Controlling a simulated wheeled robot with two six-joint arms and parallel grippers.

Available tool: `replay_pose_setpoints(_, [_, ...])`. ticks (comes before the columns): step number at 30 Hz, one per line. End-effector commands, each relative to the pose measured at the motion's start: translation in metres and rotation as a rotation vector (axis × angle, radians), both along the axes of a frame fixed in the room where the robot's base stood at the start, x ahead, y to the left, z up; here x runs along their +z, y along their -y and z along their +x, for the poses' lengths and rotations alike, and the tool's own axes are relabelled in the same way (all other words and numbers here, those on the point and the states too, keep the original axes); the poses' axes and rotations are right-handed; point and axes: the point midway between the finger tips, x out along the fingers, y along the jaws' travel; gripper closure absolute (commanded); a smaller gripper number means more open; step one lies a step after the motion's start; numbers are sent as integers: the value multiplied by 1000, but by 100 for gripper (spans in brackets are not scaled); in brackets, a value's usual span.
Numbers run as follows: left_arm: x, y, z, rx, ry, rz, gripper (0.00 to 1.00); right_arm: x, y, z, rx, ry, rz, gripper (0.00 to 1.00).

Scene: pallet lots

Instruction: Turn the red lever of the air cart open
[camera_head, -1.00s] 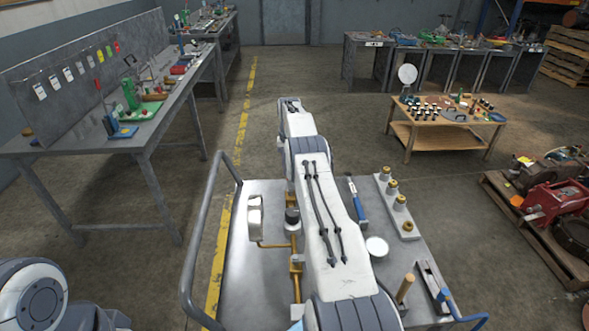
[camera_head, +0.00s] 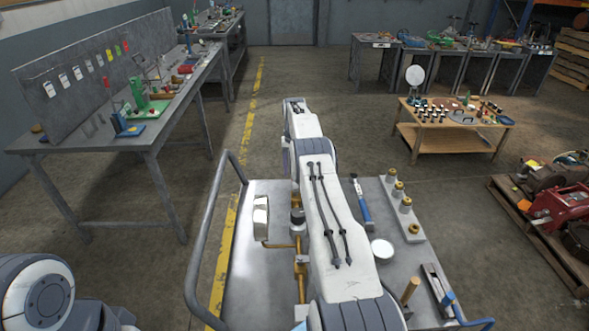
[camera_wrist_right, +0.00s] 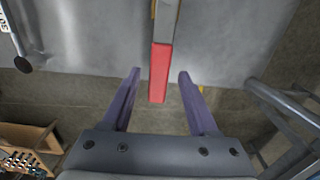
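The air cart (camera_head: 245,285) is a grey metal deck with a tube handle, below me in the head view, with brass pipework (camera_head: 300,270) on it. My right arm stretches over it and hides part of it. In the right wrist view the red lever (camera_wrist_right: 160,75) is a straight red grip on a grey bar. My right gripper (camera_wrist_right: 159,73) has its two purple fingers apart, one on each side of the lever, with gaps on both sides. I cannot tell whether they are level with it in depth. The red lever is hidden in the head view. My left gripper is out of view.
On the cart are a blue-handled tool (camera_head: 362,203), a strip of brass fittings (camera_head: 405,208) and a white disc (camera_head: 382,249). A workbench (camera_head: 150,125) stands left, a wooden table (camera_head: 455,145) back right, a loaded pallet (camera_head: 540,240) right. Floor beyond the cart is clear.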

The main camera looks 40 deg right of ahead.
Motion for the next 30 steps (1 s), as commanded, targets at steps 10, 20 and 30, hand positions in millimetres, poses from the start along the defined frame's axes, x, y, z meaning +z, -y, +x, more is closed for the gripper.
replay_pose_setpoints(10, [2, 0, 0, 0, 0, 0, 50, 38, 1, 1, -1, 3, -2, 40])
replay_pose_setpoints(20, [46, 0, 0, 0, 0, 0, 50, 94, 0, 0, 0, -1, 1, 40])
replay_pose_setpoints(30, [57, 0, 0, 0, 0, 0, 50, 105, 0, 0, 1, 0, 0, 40])
